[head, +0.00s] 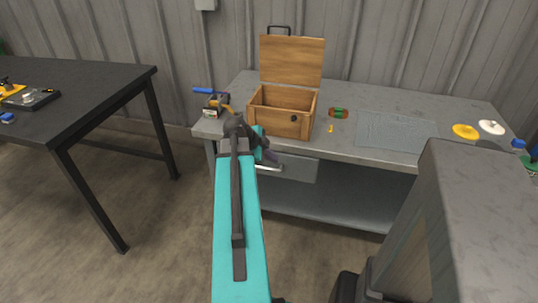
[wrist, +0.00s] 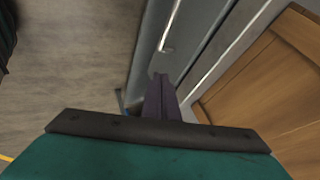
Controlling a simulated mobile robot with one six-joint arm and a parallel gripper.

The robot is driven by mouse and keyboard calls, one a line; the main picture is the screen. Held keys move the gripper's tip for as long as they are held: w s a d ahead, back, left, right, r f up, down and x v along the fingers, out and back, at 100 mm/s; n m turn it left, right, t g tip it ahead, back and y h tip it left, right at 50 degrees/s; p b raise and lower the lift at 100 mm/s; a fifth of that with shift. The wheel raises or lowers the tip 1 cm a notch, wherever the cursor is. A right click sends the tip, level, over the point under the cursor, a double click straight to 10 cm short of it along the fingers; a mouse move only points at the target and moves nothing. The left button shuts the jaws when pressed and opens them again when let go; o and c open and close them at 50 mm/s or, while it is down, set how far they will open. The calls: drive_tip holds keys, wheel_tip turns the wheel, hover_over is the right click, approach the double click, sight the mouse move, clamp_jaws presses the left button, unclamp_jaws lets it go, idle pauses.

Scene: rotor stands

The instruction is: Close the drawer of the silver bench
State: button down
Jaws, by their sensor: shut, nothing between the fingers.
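The silver bench (head: 350,148) is the grey metal bench against the wall. Its drawer (head: 298,168) hangs under the left part of the top, partly hidden behind my arm. The drawer's bright bar handle (head: 268,167) shows just below my gripper (head: 268,156). In the wrist view the drawer front (wrist: 150,45) and its handle (wrist: 172,25) lie beyond my shut, empty fingers (wrist: 161,90). The fingers are close to the drawer front; I cannot tell whether they touch. The drawer looks slightly out from the bench, but how far is unclear.
An open wooden box (head: 283,112) stands on the bench above the drawer. A jar (head: 339,113), a yellow disc (head: 465,131) and a white disc (head: 491,127) lie to its right. A black table (head: 75,85) stands at left. The floor between is clear.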

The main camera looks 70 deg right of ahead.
sight(287, 160)
drive_tip(key=shift+s+d+f+p, duration=0.25)
drive_tip(key=shift+d+f, duration=0.45)
drive_tip(key=shift+d, duration=0.4)
drive_tip(key=shift+s+d+f+p, duration=0.1)
drive_tip(key=shift+s+d+f, duration=0.15)
drive_tip(key=shift+d+f, duration=0.6)
drive_tip(key=shift+s+d+f+p, duration=0.25)
drive_tip(key=shift+d+f, duration=0.25)
drive_tip(key=shift+d, duration=0.8)
